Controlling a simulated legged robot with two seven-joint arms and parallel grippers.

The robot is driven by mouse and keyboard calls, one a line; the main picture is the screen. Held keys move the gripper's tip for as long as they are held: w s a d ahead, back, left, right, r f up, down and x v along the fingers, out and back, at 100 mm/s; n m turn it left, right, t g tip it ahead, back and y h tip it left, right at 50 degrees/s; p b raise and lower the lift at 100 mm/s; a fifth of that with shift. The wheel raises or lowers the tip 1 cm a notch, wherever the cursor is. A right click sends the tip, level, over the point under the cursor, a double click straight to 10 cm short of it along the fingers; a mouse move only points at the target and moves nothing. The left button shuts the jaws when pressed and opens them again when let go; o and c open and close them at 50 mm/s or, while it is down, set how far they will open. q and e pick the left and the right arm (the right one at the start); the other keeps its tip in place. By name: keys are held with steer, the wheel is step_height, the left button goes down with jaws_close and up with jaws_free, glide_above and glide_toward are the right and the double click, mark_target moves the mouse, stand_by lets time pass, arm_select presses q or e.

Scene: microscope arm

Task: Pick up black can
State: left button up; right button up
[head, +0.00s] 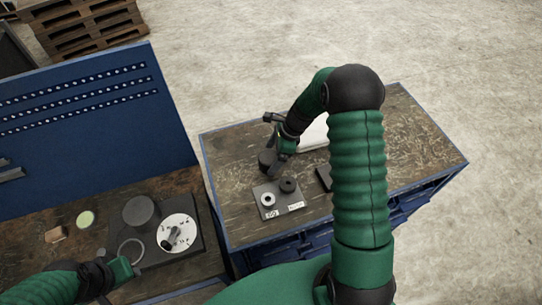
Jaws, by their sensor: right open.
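A dark can-like cylinder (265,158) stands on the right workbench, behind the small grey plate. My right gripper (272,166) is open and reaches down right at this cylinder. One finger shows at its right side. I cannot tell whether the fingers are around it or only beside it, and part of the cylinder is hidden by the gripper. My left gripper (132,268) is low over the left workbench, next to a thin grey ring (131,243). Its jaw opening is too small to make out.
The grey plate (266,188) carries a white ring and a black round piece. A dark flat block (324,178) and a white object (314,134) lie further right.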

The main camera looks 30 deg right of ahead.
steer(key=shift+a+f, duration=0.15)
steer(key=shift+f, duration=0.1)
steer(key=shift+s+a+r, duration=0.1)
steer(key=shift+s+a, duration=0.05)
steer(key=shift+a, duration=0.75)
steer(key=c, duration=0.5)
steer(key=shift+c, duration=2.3)
steer(key=shift+d, duration=0.55)
steer(key=c, duration=0.8)
arm_select(q)
steer(key=shift+s+a, duration=0.3)
steer(key=shift+a, duration=0.2)
steer(key=shift+a, duration=0.1)
arm_select(e)
steer(key=shift+a, duration=0.1)
